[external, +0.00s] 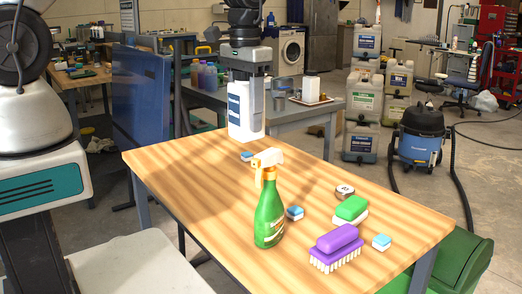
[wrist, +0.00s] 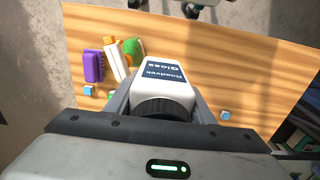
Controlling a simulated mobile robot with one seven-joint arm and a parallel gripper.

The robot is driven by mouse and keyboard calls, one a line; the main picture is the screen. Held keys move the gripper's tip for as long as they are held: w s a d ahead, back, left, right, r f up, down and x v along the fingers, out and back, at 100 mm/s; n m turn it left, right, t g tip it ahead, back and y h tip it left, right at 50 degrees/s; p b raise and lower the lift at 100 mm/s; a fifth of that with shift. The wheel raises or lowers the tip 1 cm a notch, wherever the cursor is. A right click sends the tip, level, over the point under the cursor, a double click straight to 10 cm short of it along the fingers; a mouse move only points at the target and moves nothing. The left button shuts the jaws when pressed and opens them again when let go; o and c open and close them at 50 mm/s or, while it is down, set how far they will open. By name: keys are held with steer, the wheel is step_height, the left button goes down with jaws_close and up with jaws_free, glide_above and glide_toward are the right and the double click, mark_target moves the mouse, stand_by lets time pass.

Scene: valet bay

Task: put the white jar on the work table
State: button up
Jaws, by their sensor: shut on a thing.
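The white jar (external: 236,112) has a blue and white label; in the wrist view (wrist: 163,72) it shows a black lid facing me. My gripper (external: 248,82) is shut on the jar near its lid, with a finger on each side in the wrist view (wrist: 160,103). The jar hangs upright at the far edge of the wooden work table (external: 185,165). I cannot tell whether its base touches the top.
On the table stand a green spray bottle (external: 269,215), a purple brush (external: 336,246), a green and white sponge or brush (external: 351,210), a round tin (external: 344,191) and small blue-white blocks (external: 381,242). The table's left part is clear. A grey bench (external: 290,122) stands behind.

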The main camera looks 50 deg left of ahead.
steer(key=w+a+f+b, duration=0.3)
steer(key=a+f+b, duration=0.1)
steer(key=a, duration=0.3)
steer(key=w+a+f+b, duration=0.3)
steer(key=w+a+b, duration=0.1)
steer(key=a, duration=0.4)
steer(key=b, duration=0.8)
glide_above(204, 171)
step_height(204, 171, down, 11)
steer(key=shift+w+a+f, duration=0.15)
steer(key=shift+f, duration=2.05)
steer(key=shift+f, duration=0.1)
steer(key=shift+f, duration=0.15)
steer(key=o, duration=1.5)
steer(key=shift+c, duration=0.2)
